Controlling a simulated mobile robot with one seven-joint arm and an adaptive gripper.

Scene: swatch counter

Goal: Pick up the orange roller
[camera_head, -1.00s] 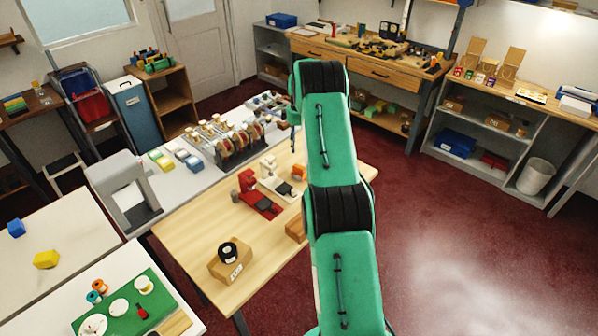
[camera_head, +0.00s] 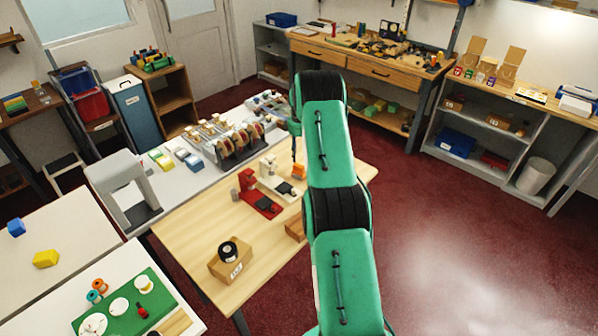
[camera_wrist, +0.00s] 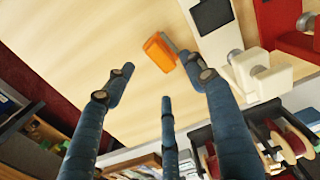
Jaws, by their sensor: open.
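The orange roller (camera_head: 299,171) lies on the light wooden table (camera_head: 190,240), near its far right part and partly behind my arm. In the wrist view the roller (camera_wrist: 159,53) shows as an orange block with a grey part at its right side, just beyond my fingertips. My gripper (camera_wrist: 158,80) has its dark fingers spread apart with nothing between them. One fingertip appears close to the roller's right side; I cannot tell whether it touches. In the head view a dark finger (camera_head: 294,150) points down just above the roller.
A white stand-like device (camera_head: 274,182) and a red one (camera_head: 258,195) stand close beside the roller. A cardboard box (camera_head: 231,262) with a black roll sits nearer. A rack of spools (camera_head: 235,143) stands on the grey counter behind. Bare wood lies between.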

